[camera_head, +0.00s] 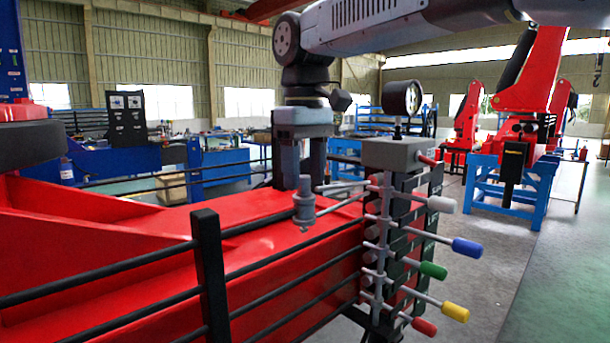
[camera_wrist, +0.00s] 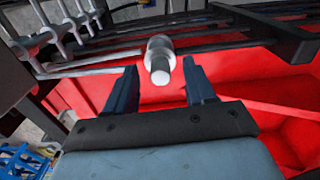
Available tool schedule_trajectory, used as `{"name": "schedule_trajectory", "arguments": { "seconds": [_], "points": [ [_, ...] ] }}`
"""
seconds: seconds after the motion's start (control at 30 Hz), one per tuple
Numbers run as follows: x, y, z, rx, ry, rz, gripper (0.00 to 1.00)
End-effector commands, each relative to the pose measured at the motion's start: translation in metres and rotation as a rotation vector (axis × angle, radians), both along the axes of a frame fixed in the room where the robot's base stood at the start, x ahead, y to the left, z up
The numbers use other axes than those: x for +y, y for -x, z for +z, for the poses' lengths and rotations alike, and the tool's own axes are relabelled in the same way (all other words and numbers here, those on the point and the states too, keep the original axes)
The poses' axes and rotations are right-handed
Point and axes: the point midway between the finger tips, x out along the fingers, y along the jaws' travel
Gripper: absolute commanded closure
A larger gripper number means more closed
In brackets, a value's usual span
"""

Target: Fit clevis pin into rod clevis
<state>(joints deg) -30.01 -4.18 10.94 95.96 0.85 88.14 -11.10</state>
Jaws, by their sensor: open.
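A grey, stepped cylindrical part that looks like the clevis pin (camera_head: 304,212) stands upright at the left end of a thin rod (camera_head: 345,187) beside the lever bank. In the wrist view the same pin (camera_wrist: 161,62) shows a pale round end and a wider collar, between and just beyond the fingertips. My gripper (camera_head: 304,182) points down directly above it, open and empty. In the wrist view my gripper (camera_wrist: 160,70) has a clear gap on both sides of the pin. I cannot make out the rod clevis separately or tell whether the pin sits in it.
A lever bank (camera_head: 388,155) with a gauge (camera_head: 400,99) and coloured knobs, such as a blue one (camera_head: 467,248), stands close right of my gripper. Black rails (camera_head: 208,270) run along the red beam (camera_head: 110,225). Linkage arms (camera_wrist: 75,25) show at upper left in the wrist view.

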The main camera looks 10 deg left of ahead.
Motion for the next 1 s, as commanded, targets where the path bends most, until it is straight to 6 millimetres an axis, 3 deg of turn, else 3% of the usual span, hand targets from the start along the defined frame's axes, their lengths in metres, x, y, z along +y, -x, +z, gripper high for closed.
{"name": "schedule_trajectory", "arguments": {
  "seconds": [0.6, 1.0],
  "points": [
    [0.0, 0.0, 0.039, 0.0, 0.0, 0.0, 0.46],
    [0.0, 0.0, 0.042, 0.0, 0.0, 0.0, 0.46]
  ]
}}
